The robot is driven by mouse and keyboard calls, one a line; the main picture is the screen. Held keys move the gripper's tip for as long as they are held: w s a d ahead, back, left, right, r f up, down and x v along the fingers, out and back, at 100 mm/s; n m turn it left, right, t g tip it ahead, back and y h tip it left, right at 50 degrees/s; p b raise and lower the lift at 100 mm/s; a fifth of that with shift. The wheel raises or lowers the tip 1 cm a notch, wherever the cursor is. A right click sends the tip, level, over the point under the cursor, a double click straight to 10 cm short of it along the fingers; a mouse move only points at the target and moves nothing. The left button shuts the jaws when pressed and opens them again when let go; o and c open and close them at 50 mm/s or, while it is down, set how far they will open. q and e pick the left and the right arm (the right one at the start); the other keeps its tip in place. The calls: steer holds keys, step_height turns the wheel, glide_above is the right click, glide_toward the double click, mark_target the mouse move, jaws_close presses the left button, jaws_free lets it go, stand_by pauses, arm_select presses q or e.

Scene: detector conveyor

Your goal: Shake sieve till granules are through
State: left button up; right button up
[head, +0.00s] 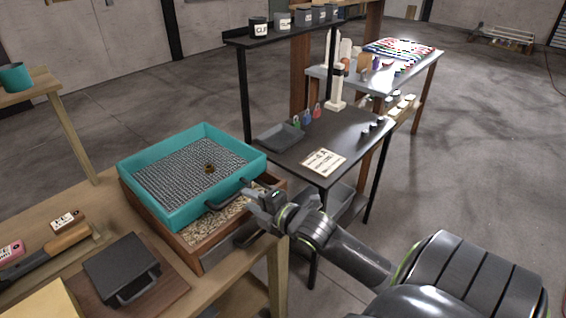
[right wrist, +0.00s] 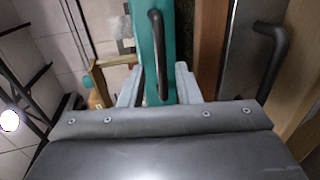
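The sieve (head: 150,204) is a teal square frame with a grey mesh floor. It sits on top of a wooden box (head: 192,245). A small clump of brown granules (head: 209,169) lies on the mesh right of its middle. Pale granules (head: 232,212) show in the box below the sieve's near right edge. My right gripper (head: 258,194) is at the sieve's right side, by its dark handle (head: 229,199). In the right wrist view, its fingers (right wrist: 158,85) are apart, with the sieve handle (right wrist: 157,50) and teal wall between or just beyond them. My left gripper is not in view.
A dark lidded box with a handle (head: 122,268) stands on the wooden bench in front of the sieve. A brush (head: 68,238) lies at left. A dark table (head: 345,135) with a tray (head: 278,137) and printed card (head: 324,161) stands behind at right.

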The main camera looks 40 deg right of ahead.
steer(key=v, duration=1.1)
steer(key=shift+p, duration=0.3)
stand_by(0.5)
steer(key=s+d+f+m+g+h, duration=0.15)
steer(key=d+f+m, duration=0.25)
steer(key=f, duration=0.6)
steer(key=s+d+f+m+g+h, duration=0.1)
steer(key=s+d+f+m+g, duration=0.15)
steer(key=f, duration=0.85)
steer(key=s+d+f+m+g+h, duration=0.2)
steer(key=d+f+m, duration=0.3)
steer(key=f, duration=0.5)
steer(key=s+a+f+m+g, duration=0.2)
steer(key=s+a+f, duration=0.1)
steer(key=s+f, duration=0.4)
steer(key=s+a+f+m+g, duration=0.25)
steer(key=s+f, duration=0.25)
steer(key=f, duration=0.4)
steer(key=s+a+f+m+g+y, duration=0.1)
steer(key=s+a+f+g, duration=0.1)
steer(key=s+a+f, duration=0.2)
steer(key=s+a+f+m+g+y, duration=0.1)
steer(key=s+a+f+m+g, duration=0.1)
steer(key=s+a+f, duration=0.2)
steer(key=s+a, duration=0.3)
steer(key=s, duration=0.2)
steer(key=shift+s+f+m, duration=0.3)
steer(key=shift+f, duration=0.05)
